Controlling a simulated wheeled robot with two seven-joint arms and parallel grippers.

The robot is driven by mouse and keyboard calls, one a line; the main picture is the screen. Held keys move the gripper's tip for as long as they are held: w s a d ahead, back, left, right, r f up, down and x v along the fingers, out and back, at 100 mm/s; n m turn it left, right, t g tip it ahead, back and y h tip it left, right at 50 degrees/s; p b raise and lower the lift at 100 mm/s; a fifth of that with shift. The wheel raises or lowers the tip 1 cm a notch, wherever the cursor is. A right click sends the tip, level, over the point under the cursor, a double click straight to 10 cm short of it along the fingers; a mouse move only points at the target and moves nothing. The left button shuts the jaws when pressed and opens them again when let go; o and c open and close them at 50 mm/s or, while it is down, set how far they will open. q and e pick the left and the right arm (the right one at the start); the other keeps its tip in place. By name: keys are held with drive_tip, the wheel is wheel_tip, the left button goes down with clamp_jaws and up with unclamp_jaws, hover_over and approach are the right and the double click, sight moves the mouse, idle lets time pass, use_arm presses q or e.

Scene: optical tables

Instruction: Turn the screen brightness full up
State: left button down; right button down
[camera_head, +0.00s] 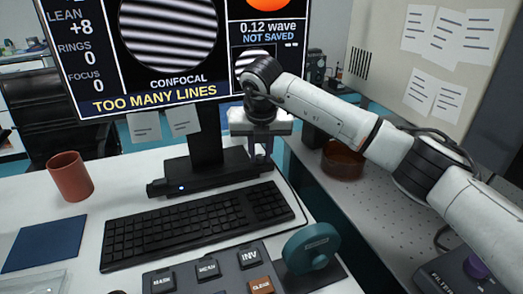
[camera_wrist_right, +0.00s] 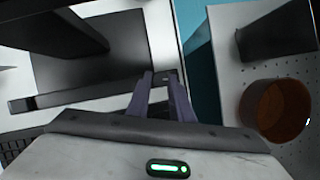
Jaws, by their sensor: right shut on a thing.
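The screen (camera_head: 165,45) shows striped fringes and the words "TOO MANY LINES". Below it a low black bar (camera_head: 222,179) with a small blue light near its left end lies along the front of the monitor's foot. The bar also shows in the right wrist view (camera_wrist_right: 85,94). My right gripper (camera_head: 261,158) points down at the bar's right end. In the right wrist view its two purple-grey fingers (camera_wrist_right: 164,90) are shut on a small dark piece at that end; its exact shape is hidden. My left gripper is not in view.
A black keyboard (camera_head: 200,225) lies in front of the bar. Nearer are a button panel (camera_head: 215,272) and a teal wheel (camera_head: 311,248). A terracotta cup (camera_head: 70,177) stands left. A brown bowl (camera_head: 343,160) sits on the perforated table at right, across a gap.

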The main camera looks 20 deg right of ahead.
drive_tip(key=m, duration=0.2)
drive_tip(key=m+h, duration=0.1)
drive_tip(key=m, duration=0.1)
drive_tip(key=m+g+h, duration=0.1)
drive_tip(key=m, duration=0.1)
drive_tip(key=shift+w+a+p, duration=0.2)
drive_tip(key=shift+a+p, duration=0.05)
drive_tip(key=shift+p, duration=0.1)
drive_tip(key=shift+m, duration=0.4)
drive_tip(key=c, duration=1.6)
unclamp_jaws()
drive_tip(key=shift+o, duration=0.2)
drive_tip(key=v, duration=1)
drive_tip(key=shift+r+p, duration=0.2)
drive_tip(key=shift+p, duration=0.1)
drive_tip(key=shift+a, duration=0.15)
